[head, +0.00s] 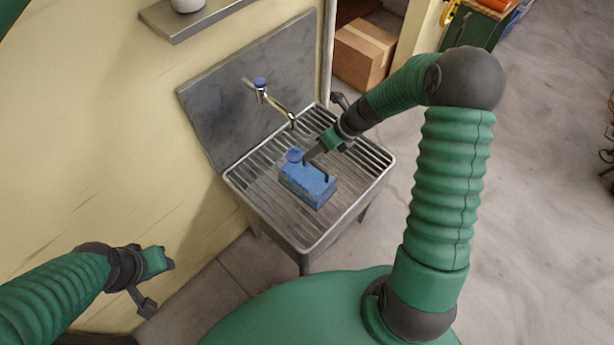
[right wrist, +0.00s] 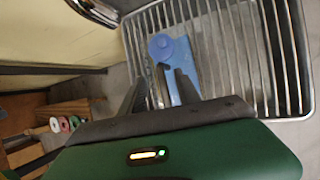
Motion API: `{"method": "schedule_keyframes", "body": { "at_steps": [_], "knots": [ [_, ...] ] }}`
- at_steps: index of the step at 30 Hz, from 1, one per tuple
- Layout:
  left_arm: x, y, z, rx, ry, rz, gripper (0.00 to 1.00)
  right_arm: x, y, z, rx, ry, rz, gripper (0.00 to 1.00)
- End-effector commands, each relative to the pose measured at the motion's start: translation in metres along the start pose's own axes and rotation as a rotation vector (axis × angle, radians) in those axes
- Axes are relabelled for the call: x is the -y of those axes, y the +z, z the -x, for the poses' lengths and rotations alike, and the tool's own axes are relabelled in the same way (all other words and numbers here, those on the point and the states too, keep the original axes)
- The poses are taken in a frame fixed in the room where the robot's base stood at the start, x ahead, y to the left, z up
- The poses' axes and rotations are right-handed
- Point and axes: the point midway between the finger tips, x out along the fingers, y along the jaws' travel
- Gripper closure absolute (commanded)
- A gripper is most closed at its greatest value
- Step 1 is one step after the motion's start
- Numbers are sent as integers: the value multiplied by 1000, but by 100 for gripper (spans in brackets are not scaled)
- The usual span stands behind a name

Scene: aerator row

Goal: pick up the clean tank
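The tank is a blue box (head: 308,186) with a round blue cap (head: 294,155), standing on the slatted rack of the sink. My right gripper (head: 317,167) is over the top of the tank, its dark fingers apart. In the right wrist view the fingers (right wrist: 160,85) reach toward the tank (right wrist: 182,68), which is partly hidden behind them. I cannot tell whether the fingers touch it. My left gripper (head: 160,282) is at the lower left, away from the tank, with its fingers apart and nothing between them.
The slatted metal sink (head: 250,183) has a raised rim and a grey backsplash (head: 230,100). A tap (head: 275,101) with a blue knob juts over the rack behind the tank. A shelf (head: 190,22) is on the wall above. A cardboard box (head: 363,55) stands behind.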

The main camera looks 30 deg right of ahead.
Motion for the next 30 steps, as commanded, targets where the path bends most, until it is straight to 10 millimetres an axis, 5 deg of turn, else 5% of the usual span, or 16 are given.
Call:
{"method": "schedule_keyframes", "body": {
  "at_steps": [5, 12, 21, 30],
  "knots": [
    [0, 1, -5, 0, 0, 0, 61, 1, -2, -32, -2, 3, 0, 61],
    [0, 1, -5, 0, 0, 0, 61, 1, -2, -34, -1, 1, 1, 61],
    [0, 1, -5, 0, 0, 0, 61, 1, -2, -34, -1, 1, 1, 99],
    [0, 1, -5, 0, 0, 0, 61, 1, -2, -35, -1, 1, 1, 100]
  ]
}}
